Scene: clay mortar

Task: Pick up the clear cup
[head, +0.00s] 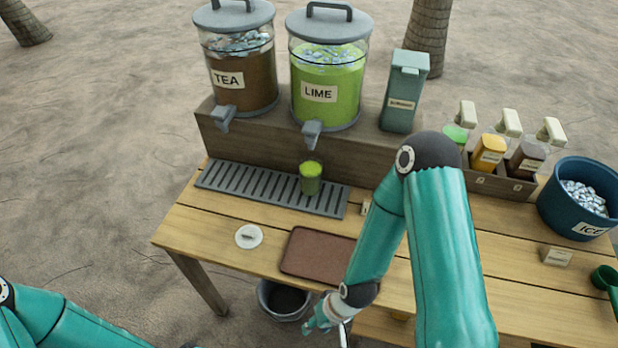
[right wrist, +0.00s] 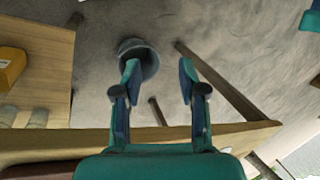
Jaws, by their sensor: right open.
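A clear cup (head: 311,180) with green contents stands upright on the grey slatted drip tray (head: 230,188), below the lime dispenser's tap. My right gripper (head: 335,322) is open and empty. It hangs low at the table's front edge, well apart from that cup. In the right wrist view its two fingers (right wrist: 158,80) are spread with nothing between them. Two pale cylinders (right wrist: 36,118) stand on a wooden surface at the left there; I cannot tell if they are cups. Only links of my left arm show at the lower left; its gripper is out of view.
A grey bucket (head: 284,299) stands on the ground by the table; it shows behind the fingers in the wrist view (right wrist: 138,50). A brown mat (head: 310,252) and white lid (head: 249,236) lie on the table. The ice tub (head: 560,200) is right. A yellow item (right wrist: 10,66) shows left.

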